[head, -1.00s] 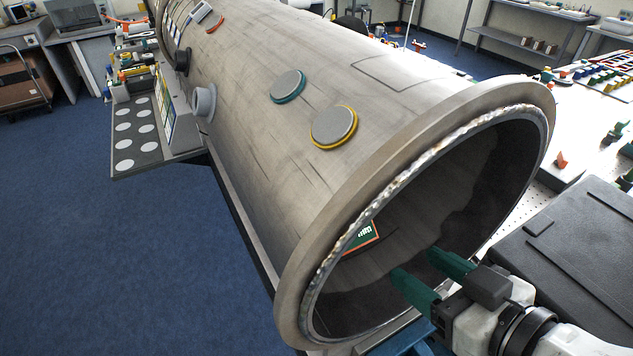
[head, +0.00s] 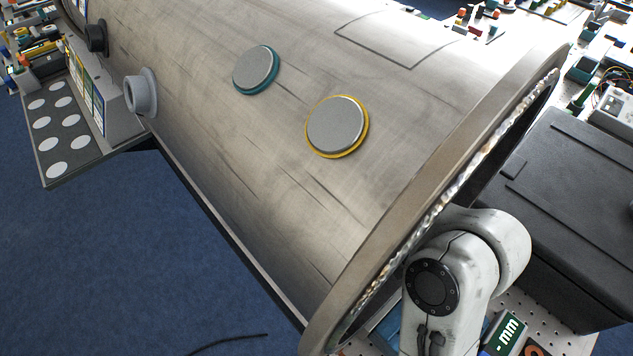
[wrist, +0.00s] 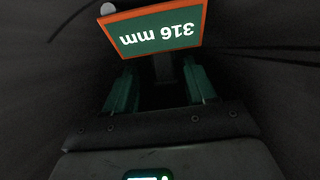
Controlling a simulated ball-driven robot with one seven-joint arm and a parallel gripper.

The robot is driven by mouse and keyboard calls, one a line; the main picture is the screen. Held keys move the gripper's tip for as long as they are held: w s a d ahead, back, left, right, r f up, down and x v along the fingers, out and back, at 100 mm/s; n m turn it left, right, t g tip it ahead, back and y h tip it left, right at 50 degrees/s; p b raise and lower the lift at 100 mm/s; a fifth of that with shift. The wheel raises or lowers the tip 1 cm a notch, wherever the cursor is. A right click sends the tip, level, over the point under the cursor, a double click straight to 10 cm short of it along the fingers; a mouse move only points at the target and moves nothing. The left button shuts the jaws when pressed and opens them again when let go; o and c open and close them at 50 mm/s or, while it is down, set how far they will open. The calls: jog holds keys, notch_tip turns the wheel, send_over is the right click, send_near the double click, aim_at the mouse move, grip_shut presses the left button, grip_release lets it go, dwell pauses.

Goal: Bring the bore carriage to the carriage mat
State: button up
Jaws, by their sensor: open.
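In the wrist view, a green plate with an orange border (wrist: 153,27) reads "316 mm" upside down; it appears to be part of the bore carriage inside the dark pipe. A dim grey upright piece (wrist: 164,70) shows below it, between my fingers in the picture. My gripper (wrist: 160,82) is open, its two green fingers apart just below the plate; I cannot tell whether they touch anything. In the head view the pipe wall hides my gripper and the carriage. I cannot make out a carriage mat for certain.
The large grey pipe (head: 230,140) fills the head view, its rim (head: 395,235) close around my arm. A black case (head: 565,200) stands right of the mouth. A green "- mm" label (head: 506,334) lies at the lower right.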

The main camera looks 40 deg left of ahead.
jog(key=x, duration=0.1)
jog(key=p+x, duration=0.1)
jog(key=x, duration=0.1)
jog(key=shift+s+a+r, duration=0.15)
jog(key=shift+s+a, duration=0.1)
jog(key=shift+a, duration=0.15)
jog(key=shift+a+f, duration=0.35)
jog(key=shift+a, duration=0.2)
jog(key=shift+c, duration=0.2)
grip_shut()
